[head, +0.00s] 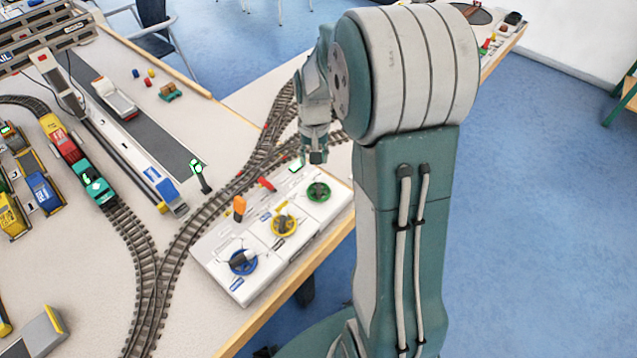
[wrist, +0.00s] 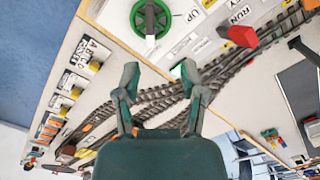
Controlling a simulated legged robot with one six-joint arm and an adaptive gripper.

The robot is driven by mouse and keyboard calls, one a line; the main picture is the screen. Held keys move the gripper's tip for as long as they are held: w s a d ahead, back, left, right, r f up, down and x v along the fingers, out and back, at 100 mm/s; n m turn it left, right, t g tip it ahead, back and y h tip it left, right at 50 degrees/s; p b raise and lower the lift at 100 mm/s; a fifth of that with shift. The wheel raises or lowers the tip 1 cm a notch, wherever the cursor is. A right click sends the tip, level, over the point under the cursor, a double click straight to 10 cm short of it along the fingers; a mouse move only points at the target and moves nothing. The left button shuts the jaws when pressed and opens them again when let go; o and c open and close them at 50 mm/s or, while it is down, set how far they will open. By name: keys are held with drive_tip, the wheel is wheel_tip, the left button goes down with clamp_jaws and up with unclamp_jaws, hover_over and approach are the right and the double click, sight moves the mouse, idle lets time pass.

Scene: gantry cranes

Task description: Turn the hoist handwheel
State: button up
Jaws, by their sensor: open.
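A white control panel (head: 212,262) at the table's front edge carries three handwheels in the head view: blue (head: 243,262), yellow (head: 284,225) and green (head: 318,191). I cannot read which one is labelled hoist. The green handwheel also shows at the top of the wrist view (wrist: 150,18), near a label reading UP. My gripper (head: 316,155) hangs above the far end of the panel, behind the green wheel. In the wrist view my gripper (wrist: 160,75) has its fingers spread with nothing between them, apart from the wheel.
An orange lever (head: 239,208) and a red lever (head: 267,184) stand on the panel; the red one also shows in the wrist view (wrist: 238,35). Toy rails (head: 180,250) run behind the panel. A dark post (head: 202,180) stands beyond them. Toy trains occupy the left.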

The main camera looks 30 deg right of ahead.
sight(318, 185)
drive_tip(key=f, duration=0.3)
drive_tip(key=f+m, duration=0.1)
drive_tip(key=f, duration=0.3)
drive_tip(key=d+f+m, duration=0.1)
drive_tip(key=f, duration=0.3)
drive_tip(key=shift+s, duration=0.2)
